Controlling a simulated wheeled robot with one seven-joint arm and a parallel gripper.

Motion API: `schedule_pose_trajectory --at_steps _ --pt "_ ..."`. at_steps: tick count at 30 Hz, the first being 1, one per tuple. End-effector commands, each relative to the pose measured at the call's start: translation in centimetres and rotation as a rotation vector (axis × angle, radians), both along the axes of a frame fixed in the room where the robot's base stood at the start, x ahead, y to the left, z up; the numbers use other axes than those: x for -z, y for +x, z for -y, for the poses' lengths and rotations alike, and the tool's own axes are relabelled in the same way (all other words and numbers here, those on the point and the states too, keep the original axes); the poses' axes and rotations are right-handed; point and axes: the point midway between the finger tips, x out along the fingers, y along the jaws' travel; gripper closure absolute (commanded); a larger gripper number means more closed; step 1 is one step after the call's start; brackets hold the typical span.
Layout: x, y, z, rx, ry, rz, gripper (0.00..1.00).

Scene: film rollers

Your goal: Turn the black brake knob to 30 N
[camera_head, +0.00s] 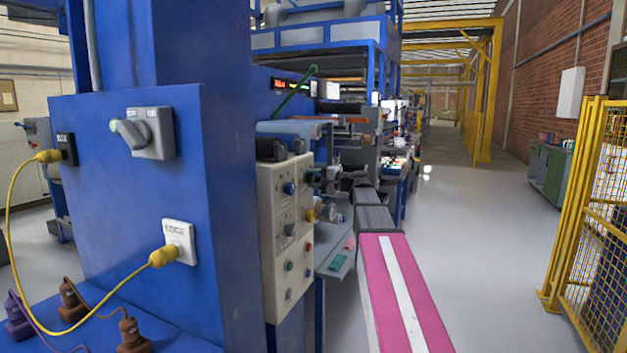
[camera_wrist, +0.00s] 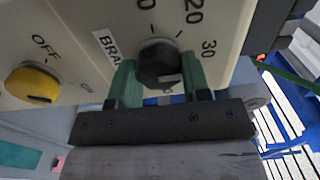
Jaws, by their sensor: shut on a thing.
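The black brake knob (camera_wrist: 160,60) sits on a cream panel (camera_wrist: 80,30), beside a label reading "BRA", the rest hidden. Printed around it are a cut-off "0", "20" and, at the right, "30". My gripper (camera_wrist: 162,82) has its green fingers on either side of the knob and is shut on it. A small pale mark shows low on the knob's face; I cannot tell which value it points to. In the head view my gripper (camera_head: 314,178) is at the upper right of the cream panel, and the black knob cannot be made out.
A yellow knob (camera_wrist: 33,84) marked "OFF" is left of the black knob, and also shows in the head view (camera_head: 311,214). Several buttons share the panel. A small shelf (camera_head: 340,262) lies below my arm. A blue cabinet (camera_head: 165,200) stands left; open floor (camera_head: 480,270) lies right.

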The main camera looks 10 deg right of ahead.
Motion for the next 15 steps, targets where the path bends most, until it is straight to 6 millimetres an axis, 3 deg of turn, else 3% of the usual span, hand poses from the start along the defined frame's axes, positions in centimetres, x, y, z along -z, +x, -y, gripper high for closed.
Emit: schedule_pose_trajectory --at_steps 4,5,6,15 --pt "0.06 0.01 0.06 0.001 -0.001 0.000 0.80" --pt "0.06 0.01 0.06 0.001 -0.001 0.000 0.47" --pt "0.05 0.01 0.06 0.001 -0.001 0.000 0.34" --pt "0.03 -0.04 0.08 0.001 -0.001 0.000 0.31"
